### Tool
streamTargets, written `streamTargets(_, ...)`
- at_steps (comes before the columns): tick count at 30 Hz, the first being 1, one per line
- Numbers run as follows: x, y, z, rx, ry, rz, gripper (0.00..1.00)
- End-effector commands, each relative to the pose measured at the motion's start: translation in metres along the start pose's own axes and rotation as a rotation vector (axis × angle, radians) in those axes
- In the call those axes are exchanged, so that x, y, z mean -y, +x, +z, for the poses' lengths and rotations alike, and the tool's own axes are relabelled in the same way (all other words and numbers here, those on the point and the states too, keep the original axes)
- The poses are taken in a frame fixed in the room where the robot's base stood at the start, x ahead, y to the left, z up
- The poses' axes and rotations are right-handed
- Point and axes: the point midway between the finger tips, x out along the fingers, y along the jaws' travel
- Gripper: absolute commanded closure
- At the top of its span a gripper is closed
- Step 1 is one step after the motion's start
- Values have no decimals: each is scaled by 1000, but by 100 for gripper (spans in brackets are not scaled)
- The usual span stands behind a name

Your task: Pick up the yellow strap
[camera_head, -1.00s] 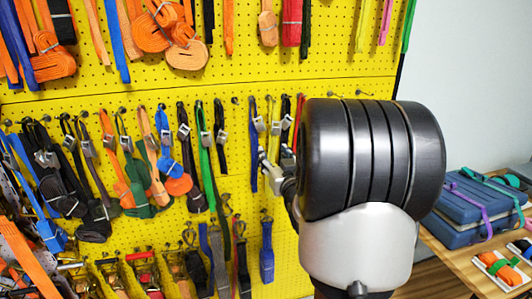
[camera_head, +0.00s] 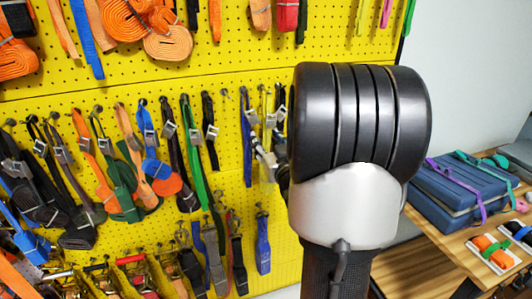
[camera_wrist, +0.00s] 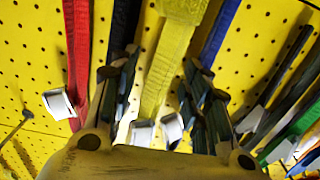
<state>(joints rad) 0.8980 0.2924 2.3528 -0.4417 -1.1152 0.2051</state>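The yellow strap (camera_wrist: 168,62) hangs against the yellow pegboard, in the upper middle of the wrist view. Its wide folded part is at the top of that picture, and a metal buckle (camera_wrist: 143,131) shows near its other end. My gripper (camera_wrist: 160,78) is open, with one finger on each side of the strap. I cannot tell if either finger touches it. In the head view my gripper (camera_head: 264,160) is partly hidden by my wrist, close to the hanging straps; the yellow strap is hard to make out there.
In the wrist view a red strap (camera_wrist: 77,55) and a black strap (camera_wrist: 122,30) hang left of the yellow one, and a blue strap (camera_wrist: 220,30) hangs right. More straps crowd the pegboard (camera_head: 230,70). A wooden table (camera_head: 455,245) with blue cases (camera_head: 455,190) stands at right.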

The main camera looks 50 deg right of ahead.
Motion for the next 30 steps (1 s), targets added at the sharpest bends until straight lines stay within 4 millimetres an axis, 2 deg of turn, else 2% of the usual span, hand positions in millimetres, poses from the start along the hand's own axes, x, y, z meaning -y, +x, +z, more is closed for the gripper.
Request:
streamTargets(2,0,0,0,0,0,0,64)
streamTargets(18,0,0,0,0,0,0,100)
streamTargets(30,2,4,-7,-3,-1,-1,100)
